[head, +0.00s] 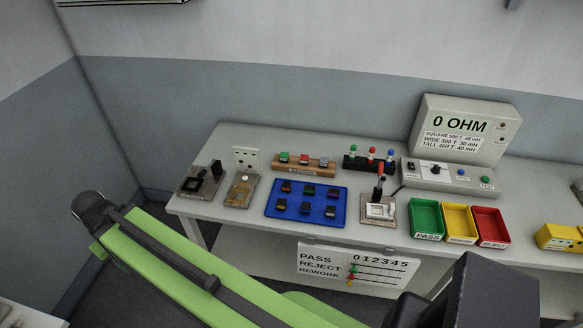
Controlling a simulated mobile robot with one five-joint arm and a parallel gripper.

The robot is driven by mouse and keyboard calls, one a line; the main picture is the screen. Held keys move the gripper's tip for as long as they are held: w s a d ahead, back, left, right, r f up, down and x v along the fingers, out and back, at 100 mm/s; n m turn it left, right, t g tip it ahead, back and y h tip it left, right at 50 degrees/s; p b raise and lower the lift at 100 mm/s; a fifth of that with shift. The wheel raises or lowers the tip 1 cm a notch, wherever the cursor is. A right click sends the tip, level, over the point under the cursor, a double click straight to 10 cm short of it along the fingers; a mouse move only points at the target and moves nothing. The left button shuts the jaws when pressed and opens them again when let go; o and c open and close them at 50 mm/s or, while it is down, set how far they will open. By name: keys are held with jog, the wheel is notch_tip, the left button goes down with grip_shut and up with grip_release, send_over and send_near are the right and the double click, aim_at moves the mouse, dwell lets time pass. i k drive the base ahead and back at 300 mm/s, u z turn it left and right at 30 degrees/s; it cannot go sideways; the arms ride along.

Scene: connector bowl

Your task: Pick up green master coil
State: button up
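A small green-topped block (284,157), which looks like the green master coil, sits at the left end of a wooden rack (305,170). The rack stands towards the back of the white table, and its front label is too small to read surely. A red-topped block (304,159) sits in the middle of the rack and another block (323,162) at its right end. My green arm crosses the lower part of the view, in front of the table. My gripper is not recognisable in this view.
A blue tray (270,212) with several dark coils lies in front of the rack. A black rack (349,163) with coloured handles stands right of it. A lever fixture (380,212), green, yellow and red bins and a meter (475,120) are further right. Plates and a socket box (245,157) stand left.

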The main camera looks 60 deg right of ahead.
aim_at(283, 155)
jog(key=z, duration=0.2)
jog(key=i, duration=0.9)
jog(key=u, duration=0.1)
